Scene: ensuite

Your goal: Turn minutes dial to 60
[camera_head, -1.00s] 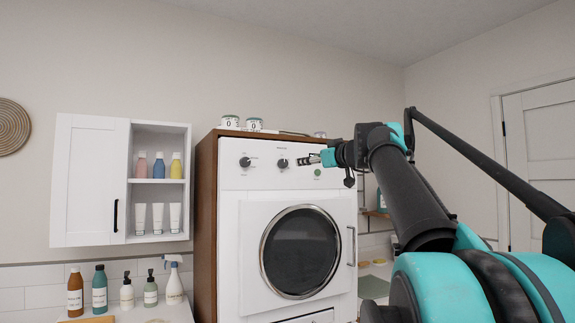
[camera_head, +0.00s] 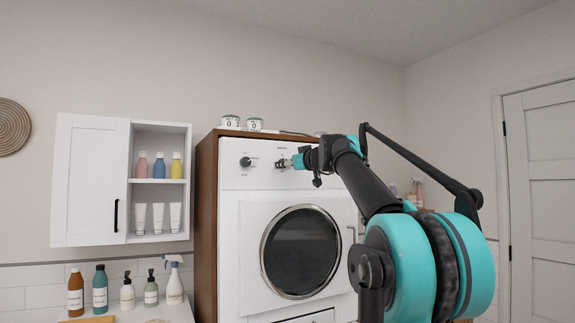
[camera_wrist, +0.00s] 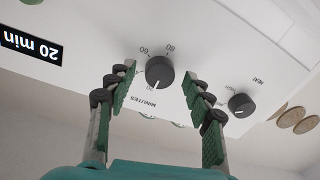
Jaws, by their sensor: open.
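The minutes dial (camera_wrist: 160,72) is a dark round knob on the white machine's front panel. In the wrist view it has a white pointer line, the label MINUTES beside it, and the numbers 60 and 80 near its upper edge. My gripper (camera_wrist: 158,88) is open, with its green-padded fingers on either side of the dial; I cannot tell whether they touch it. In the head view my gripper (camera_head: 287,163) is at the panel and largely hides this dial. A display (camera_wrist: 30,47) reads 20 min, upside down in the wrist view.
The heat dial (camera_wrist: 241,105) is close to one finger; it also shows in the head view (camera_head: 246,162). The white machine (camera_head: 232,205) has a round door (camera_head: 300,252) below. A white wall cabinet (camera_head: 90,180) hangs at left.

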